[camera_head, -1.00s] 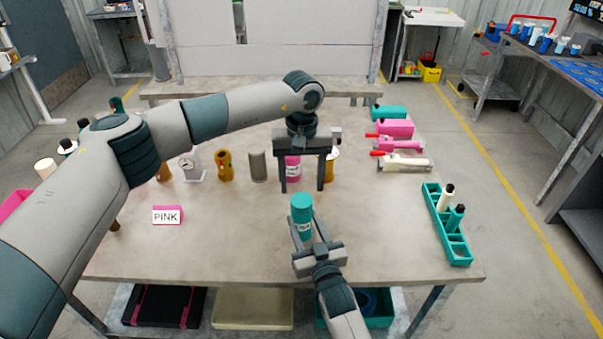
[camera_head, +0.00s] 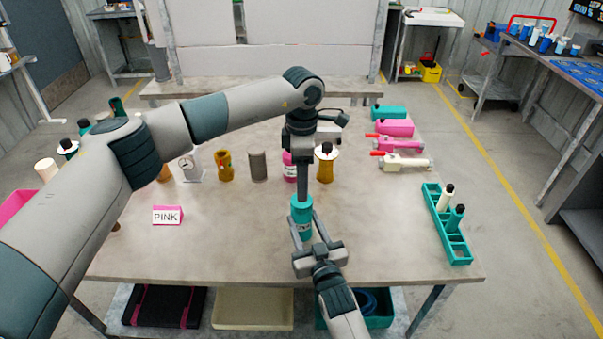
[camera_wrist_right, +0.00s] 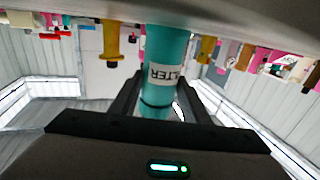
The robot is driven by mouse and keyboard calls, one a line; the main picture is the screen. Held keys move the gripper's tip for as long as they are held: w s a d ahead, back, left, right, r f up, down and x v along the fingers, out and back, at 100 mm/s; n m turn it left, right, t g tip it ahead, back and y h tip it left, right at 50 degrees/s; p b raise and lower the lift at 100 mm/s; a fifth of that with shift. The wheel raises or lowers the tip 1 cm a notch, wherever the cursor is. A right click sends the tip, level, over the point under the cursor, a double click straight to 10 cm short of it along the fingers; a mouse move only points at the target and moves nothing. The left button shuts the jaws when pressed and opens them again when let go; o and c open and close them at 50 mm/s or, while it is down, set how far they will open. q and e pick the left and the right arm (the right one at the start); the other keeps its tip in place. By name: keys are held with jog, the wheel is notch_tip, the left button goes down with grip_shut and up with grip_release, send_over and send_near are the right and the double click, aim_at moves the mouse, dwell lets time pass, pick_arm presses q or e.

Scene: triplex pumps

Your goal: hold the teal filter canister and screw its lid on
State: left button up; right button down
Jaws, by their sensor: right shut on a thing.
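The teal filter canister (camera_head: 306,231) stands upright near the table's front edge, with a white label on its side. Its teal lid (camera_head: 302,204) sits on top. My right gripper (camera_head: 306,236) is shut around the canister's body from the front. The right wrist view, upside down, shows the canister (camera_wrist_right: 168,50) between the fingers and a dark ring at the seam below the lid. My left gripper (camera_head: 302,196) points straight down at the lid, its fingers seen edge-on, one hiding the other. I cannot tell whether it is open or shut on the lid.
Behind stand a pink canister (camera_head: 289,172), an amber bottle (camera_head: 325,166), a grey cylinder (camera_head: 258,166) and a brass part (camera_head: 224,165). A pink sign (camera_head: 168,216) lies left; a teal rack (camera_head: 462,250) is at right. The table between canister and rack is clear.

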pick_arm(q)
jog(key=n, duration=0.7)
jog(key=shift+r, duration=0.2)
jog(key=n, duration=0.6)
jog(key=shift+r, duration=0.1)
jog(key=n, duration=0.7)
jog(key=shift+r, duration=0.2)
jog(key=n, duration=0.6)
jog(key=shift+r+n, duration=0.2)
jog(key=shift+n, duration=0.2)
send_over(302, 219)
jog(key=w, duration=0.3)
jog(key=shift+s+f, duration=0.1)
jog(key=shift+f, duration=3.95)
